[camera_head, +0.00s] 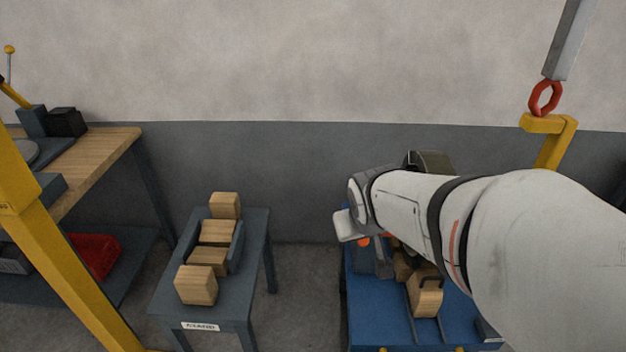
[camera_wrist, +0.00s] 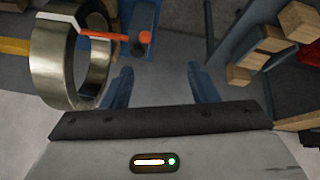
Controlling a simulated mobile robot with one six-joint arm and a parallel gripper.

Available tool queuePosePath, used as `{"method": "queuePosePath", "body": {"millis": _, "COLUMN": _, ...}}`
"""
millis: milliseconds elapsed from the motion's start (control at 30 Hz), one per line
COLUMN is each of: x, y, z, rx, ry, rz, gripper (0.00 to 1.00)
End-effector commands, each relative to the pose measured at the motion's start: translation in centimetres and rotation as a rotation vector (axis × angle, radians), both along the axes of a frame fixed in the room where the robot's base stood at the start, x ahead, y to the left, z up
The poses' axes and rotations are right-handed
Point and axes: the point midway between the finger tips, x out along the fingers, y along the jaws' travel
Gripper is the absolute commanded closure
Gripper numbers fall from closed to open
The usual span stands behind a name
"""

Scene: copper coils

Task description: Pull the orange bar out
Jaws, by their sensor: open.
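My gripper (camera_wrist: 160,68) is open and empty, with two blue fingers spread. The bar's end lies beyond the fingertips in the picture, apart from them.
A blue table (camera_head: 385,325) under my arm carries wooden blocks (camera_head: 426,298). A low grey stand (camera_head: 245,285) with several wooden blocks is to the left. A yellow hook (camera_head: 551,145) hangs at right from a red link (camera_head: 545,98). Floor is free between stand and table.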

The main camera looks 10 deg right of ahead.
Motion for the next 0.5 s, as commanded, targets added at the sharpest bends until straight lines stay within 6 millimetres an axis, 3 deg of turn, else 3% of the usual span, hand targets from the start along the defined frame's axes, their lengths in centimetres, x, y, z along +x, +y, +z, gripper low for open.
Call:
{"method": "queuePosePath", "body": {"millis": 33, "x": 2.0, "y": -2.0, "z": -3.7, "rx": -0.036, "ry": -0.062, "rz": -0.005, "gripper": 0.47}}
{"method": "queuePosePath", "body": {"millis": 200, "x": 8.0, "y": -7.0, "z": -8.4, "rx": -0.137, "ry": -0.305, "rz": 0.061, "gripper": 0.47}}
{"method": "queuePosePath", "body": {"millis": 333, "x": 11.2, "y": -9.4, "z": -12.1, "rx": -0.164, "ry": -0.482, "rz": 0.151, "gripper": 0.47}}
{"method": "queuePosePath", "body": {"millis": 500, "x": 13.3, "y": -10.9, "z": -17.2, "rx": -0.125, "ry": -0.699, "rz": 0.292, "gripper": 0.47}}
